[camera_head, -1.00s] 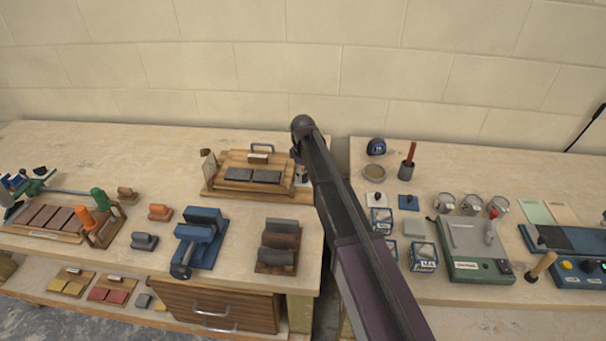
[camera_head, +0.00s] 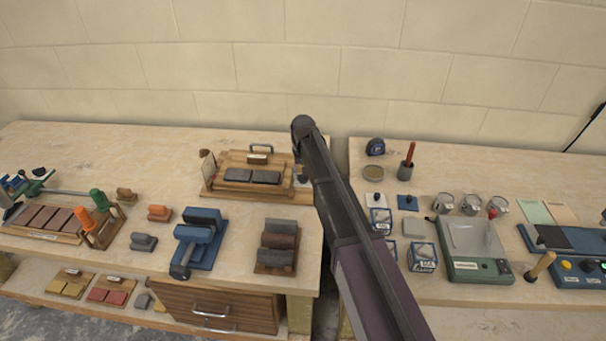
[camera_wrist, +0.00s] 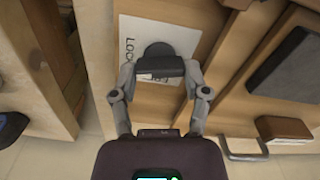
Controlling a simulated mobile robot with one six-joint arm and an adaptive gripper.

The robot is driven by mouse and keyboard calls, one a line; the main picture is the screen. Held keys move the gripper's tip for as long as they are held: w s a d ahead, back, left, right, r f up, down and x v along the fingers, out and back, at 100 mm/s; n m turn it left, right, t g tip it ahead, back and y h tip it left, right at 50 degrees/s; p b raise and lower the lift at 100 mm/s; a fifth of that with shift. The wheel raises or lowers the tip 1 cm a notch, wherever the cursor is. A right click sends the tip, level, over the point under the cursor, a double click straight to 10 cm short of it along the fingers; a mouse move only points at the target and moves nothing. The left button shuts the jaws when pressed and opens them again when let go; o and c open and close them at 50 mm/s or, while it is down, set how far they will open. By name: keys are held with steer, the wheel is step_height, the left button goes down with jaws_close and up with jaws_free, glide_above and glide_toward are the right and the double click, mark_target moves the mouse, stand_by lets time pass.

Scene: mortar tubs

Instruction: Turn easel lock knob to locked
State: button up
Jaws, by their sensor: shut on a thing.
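The easel lock knob (camera_wrist: 157,50) is dark and round with a bar-shaped grip, and it stands in front of a white plate (camera_wrist: 130,32) with partly covered lettering that begins "LOC". My gripper (camera_wrist: 160,72) has one finger on each side of the knob's bar and is shut on it. In the head view, the wooden easel (camera_head: 212,188) stands at the back of the left bench with dark slabs on it. My arm reaches to the easel's right side there and hides the knob, so its turned position cannot be told from that view.
A metal handle (camera_wrist: 245,148) and a brown block (camera_wrist: 283,128) are close to my gripper's right in the wrist view. A blue clamp-like tool (camera_head: 200,238) and a rack of rollers (camera_head: 277,246) stand in front of the easel. The wall is close behind.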

steer(key=shift+s+m, duration=0.1)
steer(key=shift+m, duration=1.4)
steer(key=o, duration=1.2)
steer(key=shift+c, duration=0.2)
steer(key=shift+n, duration=0.3)
